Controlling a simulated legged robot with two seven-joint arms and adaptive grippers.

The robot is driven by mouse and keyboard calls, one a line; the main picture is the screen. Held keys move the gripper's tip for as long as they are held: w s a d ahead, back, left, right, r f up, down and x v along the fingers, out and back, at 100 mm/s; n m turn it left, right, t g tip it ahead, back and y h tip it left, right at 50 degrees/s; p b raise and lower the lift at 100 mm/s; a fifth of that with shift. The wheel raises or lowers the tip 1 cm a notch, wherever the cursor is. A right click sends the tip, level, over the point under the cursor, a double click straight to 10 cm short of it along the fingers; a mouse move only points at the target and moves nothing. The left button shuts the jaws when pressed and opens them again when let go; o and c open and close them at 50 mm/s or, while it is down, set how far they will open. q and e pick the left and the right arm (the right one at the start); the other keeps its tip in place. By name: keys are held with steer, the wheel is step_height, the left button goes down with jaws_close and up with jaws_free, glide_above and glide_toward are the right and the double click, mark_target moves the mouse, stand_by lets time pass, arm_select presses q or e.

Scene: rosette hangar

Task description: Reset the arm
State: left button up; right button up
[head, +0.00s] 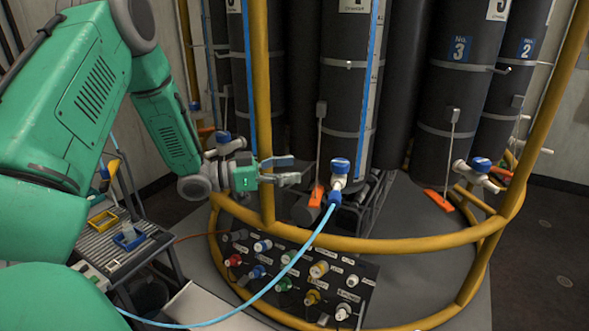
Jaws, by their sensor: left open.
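My left arm is green and comes in from the upper left of the head view. Its gripper (292,171) is open and empty, with its fingers pointing right. It appears just left of a blue-capped valve (340,166) on the rosette, and I see no contact between them. A light blue hose (318,228) is joined to the valve's lower end by a dark blue fitting and hangs down to the lower left. My right gripper is not in view.
A yellow rail (365,244) rings several dark cylinders (346,95), with an upright post (262,90) close by the gripper. A panel of coloured connectors (290,275) sits below. A bench (125,245) with small trays is at left. Floor at right (545,240) is clear.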

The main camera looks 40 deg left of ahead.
arm_select(q)
steer(key=shift+f, duration=0.1)
stand_by(0.3)
steer(key=s+d+f+n+g+y+b, duration=0.1)
steer(key=d+f+n+g+y, duration=0.1)
steer(key=d+f, duration=0.35)
steer(key=s+d+f+n+g+y, duration=0.1)
steer(key=d+f+y, duration=0.1)
steer(key=f, duration=0.6)
steer(key=s+d+f+n+g+y+b, duration=0.1)
steer(key=s+d+f+n+g+y, duration=0.15)
steer(key=f, duration=0.45)
steer(key=s+d+f+g+y, duration=0.1)
steer(key=s+f, duration=0.3)
steer(key=s, duration=0.4)
steer(key=s+d+f+g+y+b, duration=0.1)
steer(key=s+d+f+g, duration=0.2)
steer(key=s, duration=0.5)
steer(key=s+d+f+n+g+y, duration=0.1)
steer(key=s+f+g, duration=0.3)
steer(key=s, duration=0.5)
step_height(320, 180, down, 2)
steer(key=shift+d+f+y, duration=0.2)
steer(key=shift+d+y, duration=0.35)
steer(key=shift+d, duration=0.25)
steer(key=shift+s+g, duration=0.1)
steer(key=shift+g, duration=0.15)
